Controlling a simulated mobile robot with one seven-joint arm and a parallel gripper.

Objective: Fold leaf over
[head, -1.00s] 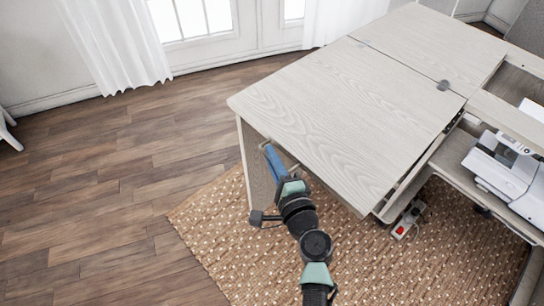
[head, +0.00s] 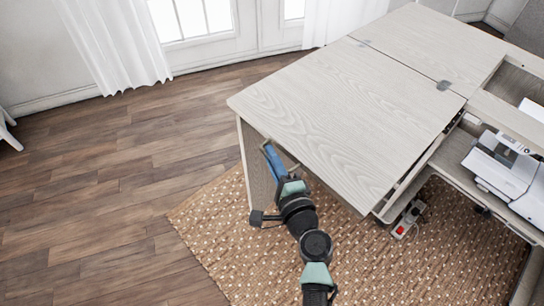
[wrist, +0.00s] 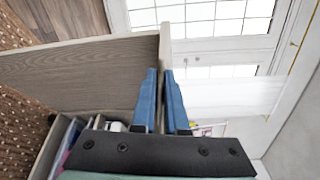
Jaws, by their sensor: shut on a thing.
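The leaf (head: 345,115) is a pale wood-grain panel lying flat, level with the cabinet top (head: 430,40). Metal hinges (head: 443,85) sit along the seam between them. My gripper (head: 266,149) is at the leaf's near edge, close to its left corner, with blue fingers pointing up and left. In the wrist view, my blue fingers (wrist: 160,72) stand close together on either side of the leaf's thin edge (wrist: 165,42), shut on it. The leaf hides part of the grip in the head view.
An upright wood panel (head: 255,170) stands under the leaf; it also shows in the wrist view (wrist: 80,75). A white sewing machine (head: 500,165) sits at right. A power strip (head: 408,220) is below the leaf. Wood floor (head: 110,180) at left is clear.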

